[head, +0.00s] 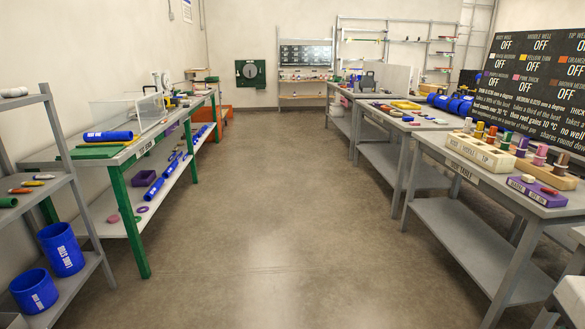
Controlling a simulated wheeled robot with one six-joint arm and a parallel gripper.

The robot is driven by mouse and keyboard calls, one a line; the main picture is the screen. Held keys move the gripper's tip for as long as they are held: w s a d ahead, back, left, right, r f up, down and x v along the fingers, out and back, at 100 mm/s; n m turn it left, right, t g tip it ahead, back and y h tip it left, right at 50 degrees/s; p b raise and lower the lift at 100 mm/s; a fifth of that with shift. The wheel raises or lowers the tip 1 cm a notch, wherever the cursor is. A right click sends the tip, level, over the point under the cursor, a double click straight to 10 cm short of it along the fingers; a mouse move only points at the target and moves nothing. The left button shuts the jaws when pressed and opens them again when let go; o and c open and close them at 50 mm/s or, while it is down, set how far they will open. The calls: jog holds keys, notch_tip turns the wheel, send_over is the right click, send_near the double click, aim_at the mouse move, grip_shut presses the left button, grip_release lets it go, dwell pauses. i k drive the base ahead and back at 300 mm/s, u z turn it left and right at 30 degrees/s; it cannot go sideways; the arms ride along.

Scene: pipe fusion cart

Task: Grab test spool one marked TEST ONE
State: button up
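I cannot read TEST ONE on anything in view, so I cannot tell which piece is test spool one. A blue cylinder with a small white label (108,136) lies by green strips on the left bench. Blue cylindrical pieces (450,103) lie on the right-hand bench in front of the dark board. More blue pieces with pale labels (154,188) lie on the left bench's lower shelf. My gripper is not in view.
A wide clear concrete aisle (262,190) runs between the benches. Two blue bins (61,249) (34,290) stand on a grey rack at near left. The near right bench (470,160) holds colored spools in blocks. Shelving and a green wall panel (250,73) stand at the back.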

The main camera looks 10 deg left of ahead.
aim_at(107, 136)
jog(key=u, duration=0.3)
jog(key=i, duration=2)
jog(key=u, duration=0.9)
jog(key=i, duration=2.05)
jog(key=u, duration=0.75)
jog(key=i, duration=0.55)
jog(key=u, duration=0.05)
